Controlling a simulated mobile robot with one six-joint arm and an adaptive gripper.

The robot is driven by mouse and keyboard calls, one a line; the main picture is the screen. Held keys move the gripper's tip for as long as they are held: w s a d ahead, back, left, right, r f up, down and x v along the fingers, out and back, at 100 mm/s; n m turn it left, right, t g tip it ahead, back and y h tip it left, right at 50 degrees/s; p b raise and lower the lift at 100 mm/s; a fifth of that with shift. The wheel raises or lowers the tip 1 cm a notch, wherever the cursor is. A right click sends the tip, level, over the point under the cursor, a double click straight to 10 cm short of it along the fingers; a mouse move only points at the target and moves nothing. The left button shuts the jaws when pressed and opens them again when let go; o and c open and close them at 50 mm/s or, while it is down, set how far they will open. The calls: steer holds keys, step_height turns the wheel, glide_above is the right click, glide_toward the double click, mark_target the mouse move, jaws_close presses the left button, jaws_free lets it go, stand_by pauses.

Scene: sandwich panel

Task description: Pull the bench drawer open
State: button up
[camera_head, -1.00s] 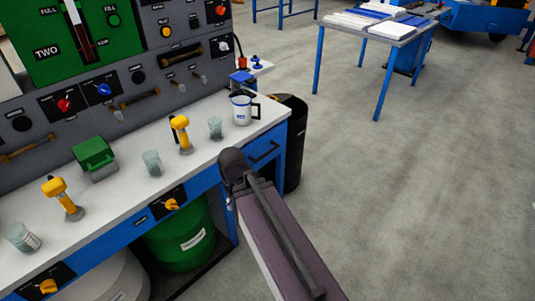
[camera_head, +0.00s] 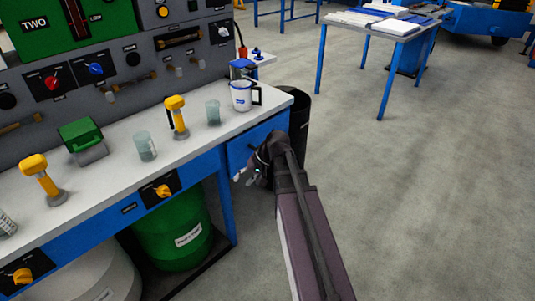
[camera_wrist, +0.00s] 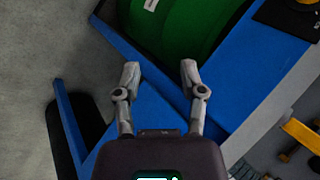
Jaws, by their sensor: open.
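The bench drawer (camera_head: 237,150) is the blue front under the right end of the white worktop. It looks shut. Its handle is hidden behind my arm in the head view, and I cannot make it out in the wrist view. My gripper (camera_head: 243,178) is open and empty, low in front of the drawer. In the wrist view the two fingers of my gripper (camera_wrist: 160,73) are spread, with blue bench parts beyond them. I see no contact with the drawer.
A black bin (camera_head: 299,115) stands just right of the bench. A green drum (camera_head: 172,238) is under the worktop (camera_head: 110,180). A white jug (camera_head: 242,98) stands above the drawer near the edge. Open floor (camera_head: 430,200) lies to the right.

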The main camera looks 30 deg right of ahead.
steer(key=w+d+m+t+y+b, duration=0.2)
steer(key=d+t+b, duration=0.3)
steer(key=d, duration=0.8)
steer(key=w+d+f+m+t+y+b, duration=0.1)
steer(key=w+d+m+t+y+b, duration=0.2)
steer(key=d+b, duration=0.7)
steer(key=w+d+t, duration=0.1)
steer(key=d+t, duration=0.1)
steer(key=d, duration=0.1)
steer(key=shift+w+d+f+m+t, duration=0.25)
steer(key=shift+d+f+m+t, duration=0.05)
steer(key=shift+m, duration=0.1)
steer(key=x, duration=1.4)
steer(key=shift+s+r, duration=0.1)
